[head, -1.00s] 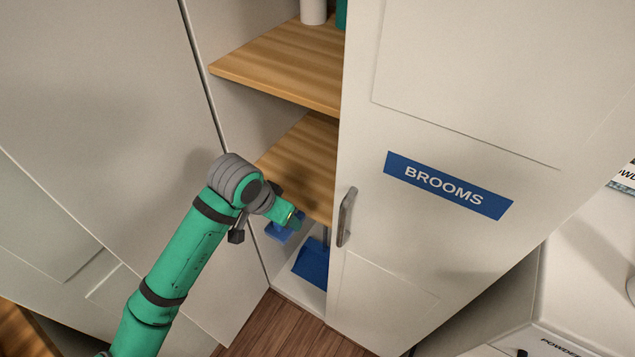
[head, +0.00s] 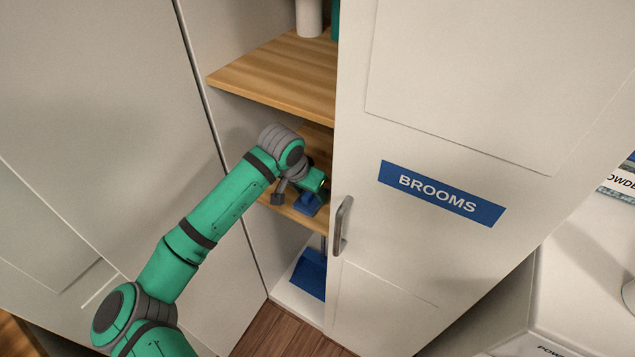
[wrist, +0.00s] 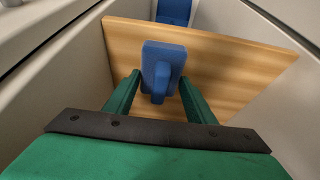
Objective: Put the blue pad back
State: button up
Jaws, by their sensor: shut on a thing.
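The blue pad (head: 308,204) is a small flat block with a raised grip; in the wrist view (wrist: 162,58) it sits between my two green fingers. My gripper (wrist: 160,92) is shut on the pad's grip. In the head view my gripper (head: 312,186) is inside the open part of the cabinet, at the lower wooden shelf (head: 318,138). The pad is over this shelf near its front edge. I cannot tell whether its underside touches the wood. My arm and wrist hide part of the shelf.
The upper wooden shelf (head: 275,75) is above my wrist and holds a white container (head: 309,18). The door marked BROOMS (head: 440,193), with a grey handle (head: 342,226), borders the opening on the right. A blue dustpan-like thing (head: 310,272) stands below. The visible lower shelf looks otherwise clear.

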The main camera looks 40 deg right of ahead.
jog(key=d, duration=0.1)
jog(key=w+d, duration=0.1)
jog(key=d, duration=0.1)
jog(key=shift+w+d+f, duration=0.1)
jog(key=shift+w+d, duration=0.25)
jog(key=shift+s+d, duration=0.1)
jog(key=shift+d, duration=0.15)
jog(key=shift+a, duration=0.25)
jog(key=shift+f, duration=0.15)
jog(key=shift+f, duration=0.2)
jog(key=o, duration=1.1)
jog(key=shift+d, duration=0.1)
jog(key=shift+r, duration=0.15)
jog(key=s+a+r, duration=0.1)
jog(key=s+a, duration=0.3)
jog(key=a, duration=0.7)
jog(key=shift+s+a, duration=0.3)
